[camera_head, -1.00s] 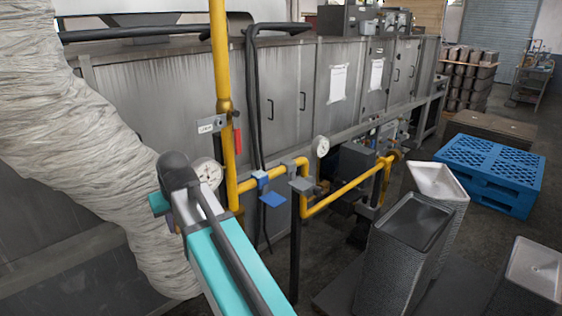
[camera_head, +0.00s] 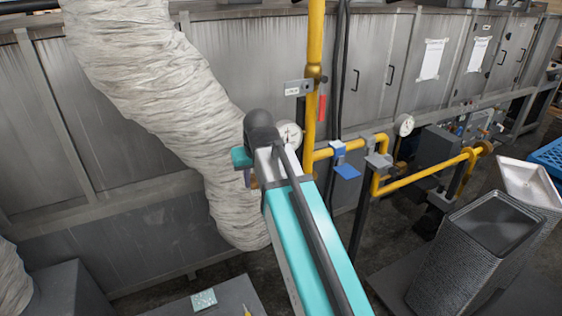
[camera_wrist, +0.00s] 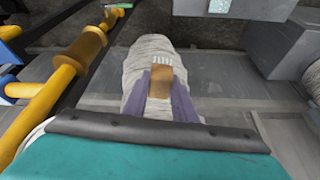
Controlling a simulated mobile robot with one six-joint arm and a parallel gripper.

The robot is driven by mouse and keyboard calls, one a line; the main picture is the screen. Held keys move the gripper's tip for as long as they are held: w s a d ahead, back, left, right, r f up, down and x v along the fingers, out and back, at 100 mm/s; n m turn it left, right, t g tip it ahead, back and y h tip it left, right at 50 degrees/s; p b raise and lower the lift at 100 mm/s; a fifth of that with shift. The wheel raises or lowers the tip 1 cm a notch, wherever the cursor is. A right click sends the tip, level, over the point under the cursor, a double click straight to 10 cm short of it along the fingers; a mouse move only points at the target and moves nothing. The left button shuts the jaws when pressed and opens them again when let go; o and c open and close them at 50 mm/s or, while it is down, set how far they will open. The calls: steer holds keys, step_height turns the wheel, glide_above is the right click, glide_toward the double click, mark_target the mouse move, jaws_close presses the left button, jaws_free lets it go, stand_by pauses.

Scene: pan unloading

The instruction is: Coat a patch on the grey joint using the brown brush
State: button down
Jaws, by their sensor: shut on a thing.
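My gripper (camera_wrist: 159,88) is shut on the brown brush (camera_wrist: 160,82), whose pale bristles point away from the wrist. The brush is in front of the wrapped white duct in the wrist view; I cannot tell whether it touches it. In the head view my arm hides most of the gripper, left of the yellow pipe. A grey fitting (camera_head: 378,161), possibly the grey joint, sits on the yellow pipe to the right of my arm, apart from the gripper. I cannot make out a coating on it.
The wrapped duct (camera_head: 165,85) hangs left of my arm. The yellow pipe (camera_head: 314,75) carries a blue-handled valve (camera_head: 346,170). A gauge (camera_head: 403,124) stands beyond. Stacked pans (camera_head: 470,255) are at right. A grey surface (camera_head: 235,293) holds a speckled block (camera_head: 204,299) at the bottom.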

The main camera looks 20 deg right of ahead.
steer(key=s+f, duration=0.5)
steer(key=f, duration=0.1)
steer(key=shift+f, duration=0.25)
steer(key=shift+a, duration=0.1)
stand_by(0.3)
